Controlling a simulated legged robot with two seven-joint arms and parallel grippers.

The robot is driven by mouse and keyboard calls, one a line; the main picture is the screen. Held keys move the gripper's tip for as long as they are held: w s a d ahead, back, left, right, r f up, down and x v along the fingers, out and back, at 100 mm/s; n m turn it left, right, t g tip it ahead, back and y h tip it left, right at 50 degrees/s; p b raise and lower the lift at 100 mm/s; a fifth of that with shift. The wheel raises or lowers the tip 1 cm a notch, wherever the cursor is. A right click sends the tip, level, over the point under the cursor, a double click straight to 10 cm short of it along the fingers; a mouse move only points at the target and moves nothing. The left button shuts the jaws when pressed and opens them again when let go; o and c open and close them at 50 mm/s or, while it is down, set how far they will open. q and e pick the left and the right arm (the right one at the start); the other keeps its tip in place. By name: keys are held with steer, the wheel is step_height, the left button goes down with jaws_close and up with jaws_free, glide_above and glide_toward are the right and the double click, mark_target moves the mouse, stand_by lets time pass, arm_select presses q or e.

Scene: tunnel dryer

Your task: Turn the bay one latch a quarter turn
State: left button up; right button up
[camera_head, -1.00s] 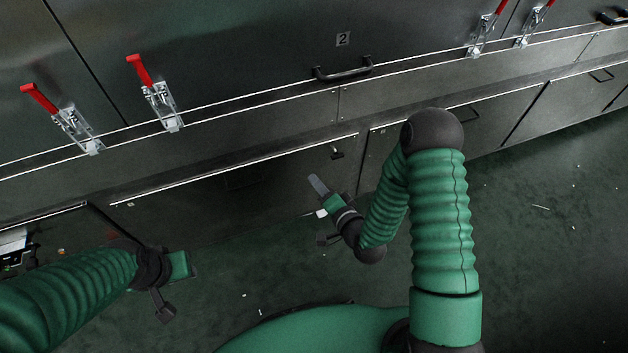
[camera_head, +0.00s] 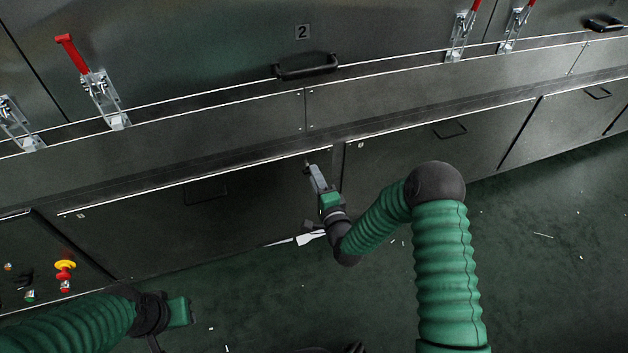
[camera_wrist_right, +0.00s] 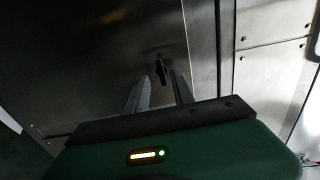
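A small dark latch (camera_head: 307,168) sits at the upper right corner of a lower dark door panel (camera_head: 240,215). I cannot read that panel's label. My right gripper (camera_head: 314,174) is up close to the latch. In the right wrist view my two right fingers (camera_wrist_right: 160,80) are apart, and the dark latch (camera_wrist_right: 161,68) shows as an upright lever in line with the gap, at or just beyond the tips. I cannot tell whether they touch it. My left gripper (camera_head: 180,311) is low at the left, away from the panels; its fingers are not clear.
Above is a door marked 2 (camera_head: 303,32) with a black bar handle (camera_head: 306,66). Red-handled toggle clamps (camera_head: 103,95) stand along the ledge. A yellow and red button (camera_head: 65,268) is at the lower left. The green floor in front is mostly clear.

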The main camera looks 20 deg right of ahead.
steer(key=shift+w+a+r, duration=0.2)
steer(key=shift+w+a, duration=0.35)
steer(key=shift+w, duration=0.15)
steer(key=shift+d+f, duration=0.1)
steer(key=shift+d, duration=0.1)
steer(key=c, duration=0.4)
steer(key=shift+c, duration=0.9)
arm_select(q)
steer(key=shift+a+f, duration=0.3)
steer(key=shift+a, duration=0.05)
arm_select(e)
jaws_close()
